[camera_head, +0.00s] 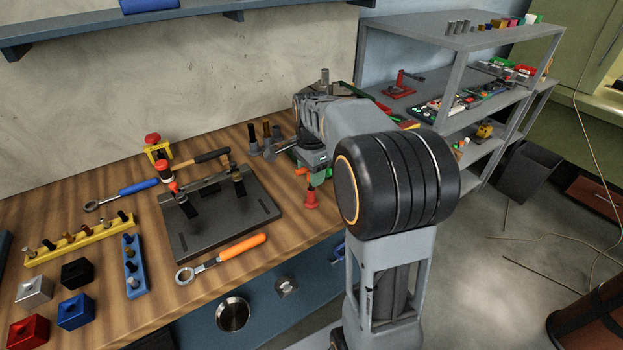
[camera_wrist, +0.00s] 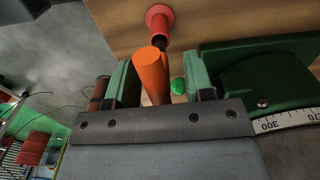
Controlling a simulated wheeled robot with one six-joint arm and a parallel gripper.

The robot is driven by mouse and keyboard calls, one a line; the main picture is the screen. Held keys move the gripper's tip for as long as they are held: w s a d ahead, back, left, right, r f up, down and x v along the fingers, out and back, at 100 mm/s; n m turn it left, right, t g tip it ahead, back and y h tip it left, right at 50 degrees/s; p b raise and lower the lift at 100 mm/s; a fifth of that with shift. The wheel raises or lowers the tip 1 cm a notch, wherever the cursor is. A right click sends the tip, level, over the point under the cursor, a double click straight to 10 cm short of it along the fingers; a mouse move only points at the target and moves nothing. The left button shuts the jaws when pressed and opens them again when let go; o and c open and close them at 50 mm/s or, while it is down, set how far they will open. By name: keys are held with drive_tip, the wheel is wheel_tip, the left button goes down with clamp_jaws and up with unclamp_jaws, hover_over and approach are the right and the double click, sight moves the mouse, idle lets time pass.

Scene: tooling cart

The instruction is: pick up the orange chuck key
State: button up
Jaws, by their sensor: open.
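An orange cylinder (camera_wrist: 150,72), which looks like the chuck key's handle, stands between the two green fingers of my gripper (camera_wrist: 160,82) in the wrist view. The fingers are open, with gaps beside the orange piece. Its lower part is hidden behind the gripper body. In the head view a small orange end (camera_head: 300,171) shows at the left of my gripper (camera_head: 317,172), low over the right part of the bench. Most of the key is hidden there by the gripper.
A red knob (camera_wrist: 159,18) on a dark stem is just beyond the fingers; it also shows in the head view (camera_head: 311,199). A green base with a scale (camera_wrist: 265,85) is close on the right. An orange-handled wrench (camera_head: 240,248) lies by a dark fixture plate (camera_head: 215,236).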

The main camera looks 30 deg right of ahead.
drive_tip(key=shift+f, duration=0.35)
clamp_jaws()
